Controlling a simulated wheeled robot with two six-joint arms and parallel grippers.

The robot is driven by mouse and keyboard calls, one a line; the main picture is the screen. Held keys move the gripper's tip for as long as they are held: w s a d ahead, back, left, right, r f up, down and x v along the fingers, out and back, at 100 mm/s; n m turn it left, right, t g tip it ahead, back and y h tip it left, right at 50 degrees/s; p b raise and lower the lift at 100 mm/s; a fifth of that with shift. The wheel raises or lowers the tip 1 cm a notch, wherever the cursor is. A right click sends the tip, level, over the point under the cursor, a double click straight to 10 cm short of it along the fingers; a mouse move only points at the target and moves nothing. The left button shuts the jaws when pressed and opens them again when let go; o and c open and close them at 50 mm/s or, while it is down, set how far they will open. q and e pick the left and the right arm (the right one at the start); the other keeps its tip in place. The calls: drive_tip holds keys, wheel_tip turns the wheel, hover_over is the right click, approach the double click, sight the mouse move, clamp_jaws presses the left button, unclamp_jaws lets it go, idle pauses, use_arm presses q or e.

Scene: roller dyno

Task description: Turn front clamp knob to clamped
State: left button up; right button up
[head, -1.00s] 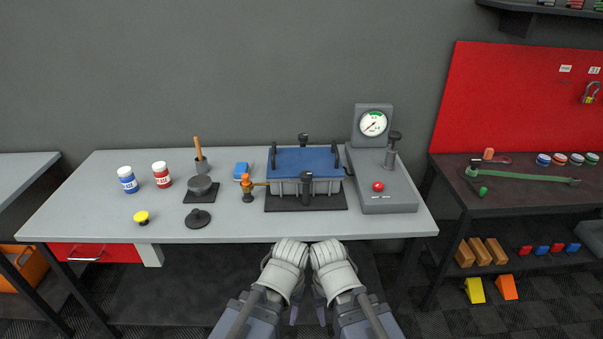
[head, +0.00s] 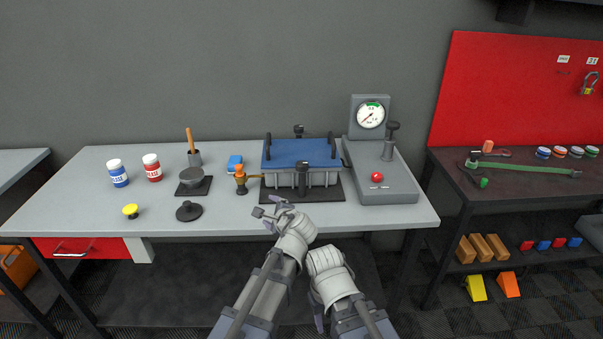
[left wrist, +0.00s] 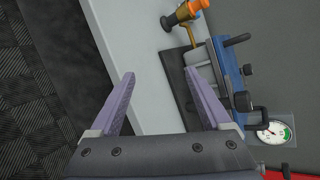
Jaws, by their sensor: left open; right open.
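The front clamp knob (head: 302,172) is a dark post with a dark top at the front of the blue-topped grey box (head: 300,154). It also shows as a dark knob in the left wrist view (left wrist: 243,100). My left gripper (head: 272,212) is at the table's front edge, in front of and a little left of the knob, apart from it. Its two purple fingers are spread and empty in the left wrist view (left wrist: 158,90). My right gripper (head: 328,262) is low in front of the table; its fingers are mostly hidden.
An orange and brass fitting (head: 241,180) stands left of the box. A gauge stand (head: 400,185) with a red button (head: 377,177) is to its right. A second dark clamp knob (head: 299,130) is behind the box. The table front (head: 390,220) is clear.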

sight(302, 161)
use_arm(q)
drive_tip(key=w+d+r+m+t+h+b, duration=0.1)
drive_tip(key=w+d+m+t, duration=0.1)
drive_tip(key=m, duration=0.3)
drive_tip(key=w+d+r+m+t+h+b, duration=0.1)
drive_tip(key=w+d+r+m+t+h, duration=0.1)
drive_tip(key=w+m, duration=0.3)
drive_tip(key=w+d+r+m+t+h+b, duration=0.1)
drive_tip(key=w+d+r+m+t, duration=0.1)
drive_tip(key=w+d+m, duration=0.2)
drive_tip(key=shift+d+r+m+t, duration=0.15)
drive_tip(key=shift+d+m+t, duration=0.2)
drive_tip(key=shift+m, duration=0.75)
drive_tip(key=shift+w+d+r+m+h, duration=0.15)
drive_tip(key=shift+d+m+h, duration=0.1)
drive_tip(key=shift+m+h, duration=0.2)
use_arm(e)
wheel_tip(302, 161, down, 4)
drive_tip(key=shift+a+f, duration=0.1)
drive_tip(key=shift+f, duration=0.15)
use_arm(q)
drive_tip(key=w, duration=0.7)
drive_tip(key=shift+w+a, duration=0.3)
drive_tip(key=shift+w, duration=0.1)
drive_tip(key=shift+c, duration=0.3)
clamp_jaws()
